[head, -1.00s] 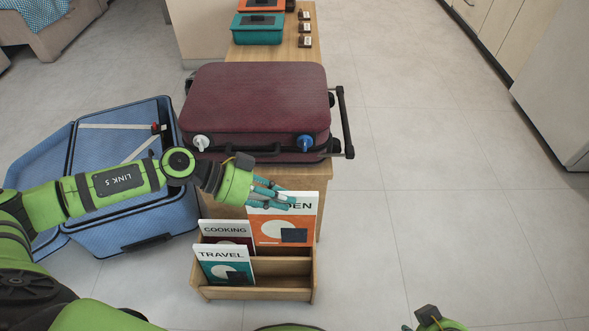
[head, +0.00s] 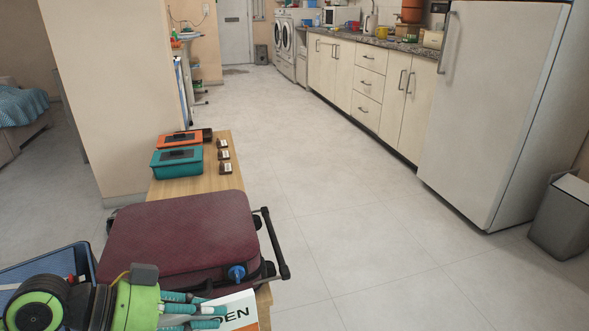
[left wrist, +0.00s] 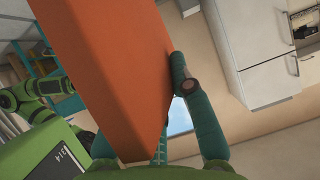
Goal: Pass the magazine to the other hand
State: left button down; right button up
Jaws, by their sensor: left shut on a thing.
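The magazine (head: 242,310) shows at the bottom of the head view as a white and orange corner with the letters "DEN". My left gripper (head: 208,312) is shut on it with teal fingers. In the left wrist view the magazine (left wrist: 112,65) is a large orange slab running up between the fingers. One finger lies along its right side; the other is largely hidden behind it.
A maroon suitcase (head: 185,235) lies on a wooden bench (head: 200,182), beyond my left gripper. Teal (head: 178,161) and orange (head: 180,139) boxes stand behind it. A blue open case (head: 75,260) is at the left. Open floor lies right, towards the fridge (head: 490,110) and a grey bin (head: 562,217).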

pick_arm(q)
jog(key=a, duration=0.1)
jog(key=a+r+n+t, duration=0.1)
jog(key=a+r+n+t+y, duration=0.1)
jog(key=a, duration=0.1)
jog(key=shift+s, duration=0.2)
pick_arm(e)
jog(key=s+f+g+p, duration=0.2)
jog(key=s+f+p, duration=0.2)
jog(key=f+p, duration=0.9)
pick_arm(q)
notch_tip(320, 180, up, 23)
jog(key=p, duration=1.5)
jog(key=shift+a+r+p, duration=0.15)
jog(key=shift+r+p, duration=0.05)
jog(key=shift+p, duration=0.15)
pick_arm(e)
jog(key=s+d+r, duration=0.1)
jog(key=s+r, duration=0.1)
jog(key=s, duration=0.5)
jog(key=s+d+r, duration=0.2)
jog(key=s, duration=0.5)
jog(key=shift+s+g, duration=0.2)
jog(key=shift+g, duration=0.2)
jog(key=shift+r, duration=0.1)
